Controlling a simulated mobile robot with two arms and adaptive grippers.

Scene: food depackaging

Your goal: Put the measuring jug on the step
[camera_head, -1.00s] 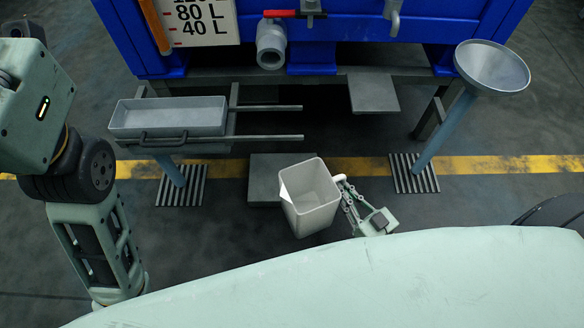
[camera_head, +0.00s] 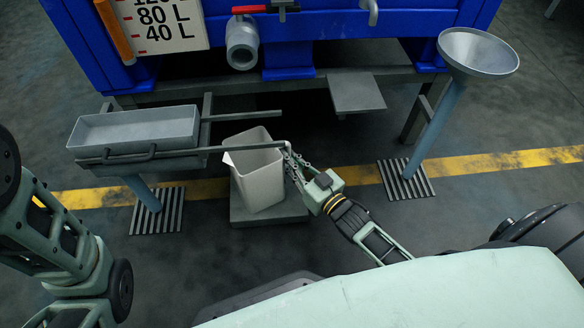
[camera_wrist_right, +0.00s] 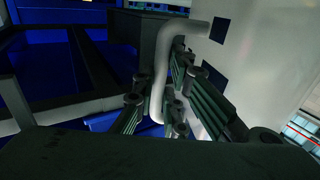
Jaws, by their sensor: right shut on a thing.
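The pale grey, square measuring jug (camera_head: 262,185) is tilted a little and stands in front of my view of the step. The step (camera_head: 290,213) is a low, dark grey block on the floor. My right gripper (camera_head: 292,163) is shut on the jug's handle at its right side. In the right wrist view the white handle (camera_wrist_right: 160,70) runs between the fingers (camera_wrist_right: 155,112), beside the jug's wall (camera_wrist_right: 255,75). I cannot tell whether the jug's base touches the step. My left arm shows at the left, but its gripper is out of view.
A grey tray (camera_head: 135,128) stands left, a funnel (camera_head: 478,50) on a post right. The blue tank (camera_head: 330,20) with its valve (camera_head: 242,45) is behind. A grey plate (camera_head: 357,93) juts out.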

